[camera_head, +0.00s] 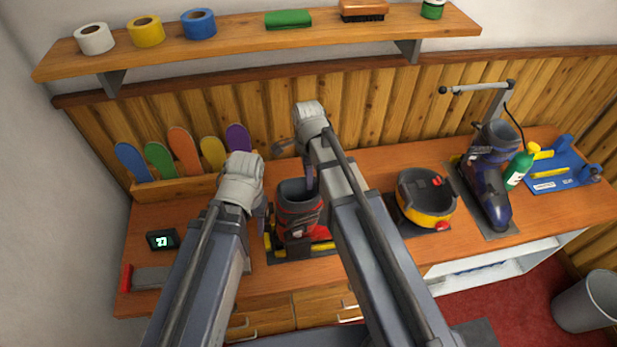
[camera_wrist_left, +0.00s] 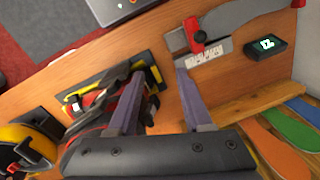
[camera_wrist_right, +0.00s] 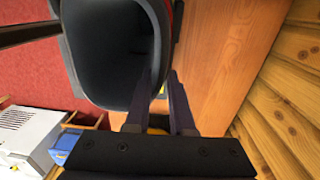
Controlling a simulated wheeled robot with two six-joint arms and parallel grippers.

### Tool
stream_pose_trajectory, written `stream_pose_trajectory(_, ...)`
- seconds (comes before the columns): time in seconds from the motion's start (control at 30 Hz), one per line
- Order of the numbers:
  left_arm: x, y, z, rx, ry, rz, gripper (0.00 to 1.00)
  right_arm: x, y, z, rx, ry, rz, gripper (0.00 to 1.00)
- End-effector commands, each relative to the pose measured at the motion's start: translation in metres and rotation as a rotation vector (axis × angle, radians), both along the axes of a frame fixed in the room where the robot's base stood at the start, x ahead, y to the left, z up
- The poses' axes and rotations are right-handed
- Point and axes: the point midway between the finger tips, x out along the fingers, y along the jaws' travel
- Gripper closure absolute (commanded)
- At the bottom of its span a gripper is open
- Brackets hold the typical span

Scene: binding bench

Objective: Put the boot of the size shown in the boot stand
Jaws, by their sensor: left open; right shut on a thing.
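A red and dark grey boot (camera_head: 297,213) stands upright at the middle left of the bench, over a dark plate with yellow bars (camera_head: 318,247). I cannot tell whether it rests fully on it. My right gripper (camera_head: 309,182) is shut on the wall of the boot's cuff, which fills much of the right wrist view (camera_wrist_right: 110,50). My left gripper (camera_wrist_left: 158,85) is open and empty, just left of that boot. A small dark display (camera_head: 161,240) shows a two-digit number, seemingly 27. A blue and dark grey boot (camera_head: 486,192) stands on a grey mat at the right.
A yellow round device (camera_head: 426,198) with red parts stands between the boots. A grey slider with a red end (camera_head: 150,279) lies at the front left. A shelf (camera_head: 250,38) hangs above.

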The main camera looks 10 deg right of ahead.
Motion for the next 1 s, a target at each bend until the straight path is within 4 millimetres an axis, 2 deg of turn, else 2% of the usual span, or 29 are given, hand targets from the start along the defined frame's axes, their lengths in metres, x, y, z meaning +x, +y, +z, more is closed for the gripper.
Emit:
stream_pose_trajectory(0.6, 0.0000, 0.0000, -0.0072, 0.000, 0.000, 0.000, 0.50, -0.0003, 0.0000, -0.0073, 0.000, 0.001, 0.000, 1.00)
stream_pose_trajectory(0.63, 0.0000, 0.0000, -0.0067, 0.000, 0.000, 0.000, 0.50, -0.0002, 0.0000, -0.0067, 0.000, 0.001, 0.000, 0.76)
stream_pose_trajectory(0.9, 0.0000, 0.0000, -0.0066, 0.000, 0.000, 0.000, 0.50, -0.0001, 0.0000, -0.0066, 0.000, 0.001, 0.000, 0.46)
stream_pose_trajectory(1.0, 0.0000, 0.0000, -0.0067, 0.000, 0.000, 0.000, 0.50, 0.0000, 0.0000, -0.0067, 0.000, 0.000, 0.000, 0.43)
